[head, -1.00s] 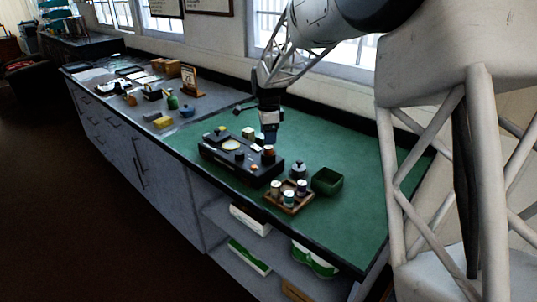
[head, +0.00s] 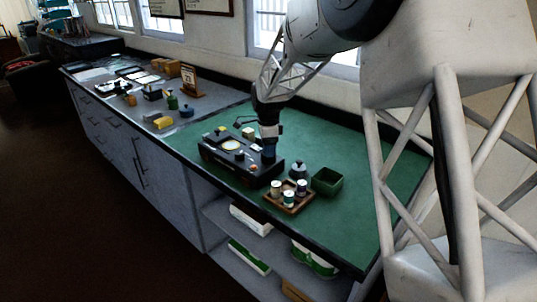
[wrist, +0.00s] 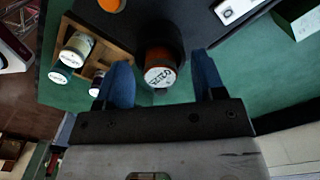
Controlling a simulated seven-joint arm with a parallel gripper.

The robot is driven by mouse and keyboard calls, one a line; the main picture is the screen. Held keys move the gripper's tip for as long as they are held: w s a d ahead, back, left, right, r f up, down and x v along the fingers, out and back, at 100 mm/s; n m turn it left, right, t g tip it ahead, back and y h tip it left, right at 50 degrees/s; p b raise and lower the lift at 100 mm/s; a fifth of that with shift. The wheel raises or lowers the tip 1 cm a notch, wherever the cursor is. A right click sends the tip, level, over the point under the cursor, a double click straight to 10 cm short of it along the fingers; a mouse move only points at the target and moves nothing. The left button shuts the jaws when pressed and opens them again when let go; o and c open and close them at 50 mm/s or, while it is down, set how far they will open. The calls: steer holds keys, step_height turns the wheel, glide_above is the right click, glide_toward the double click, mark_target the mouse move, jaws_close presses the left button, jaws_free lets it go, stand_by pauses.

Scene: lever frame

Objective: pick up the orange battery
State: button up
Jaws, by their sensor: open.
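The orange battery (wrist: 160,68) shows in the wrist view as an upright cylinder with an orange-brown side and a white, printed top. It stands at the edge of the black device (head: 222,158). My gripper (wrist: 163,80) is open, with one blue finger on each side of the battery in the picture. I cannot tell whether either finger touches it.
A wooden tray (wrist: 119,57) with several white-topped cylinders is beside the device. The green mat (head: 345,222) is clear at the front right.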

steer(key=c, duration=1.1)
steer(key=shift+o, duration=0.2)
steer(key=shift+r, duration=0.15)
steer(key=shift+r, duration=0.85)
steer(key=shift+s+r, duration=0.3)
steer(key=shift+r, duration=0.5)
steer(key=s+d+r, duration=0.1)
steer(key=s+d, duration=0.1)
steer(key=s, duration=1.3)
steer(key=shift+d+r, duration=0.2)
steer(key=shift+d, duration=0.1)
steer(key=shift+s, duration=0.1)
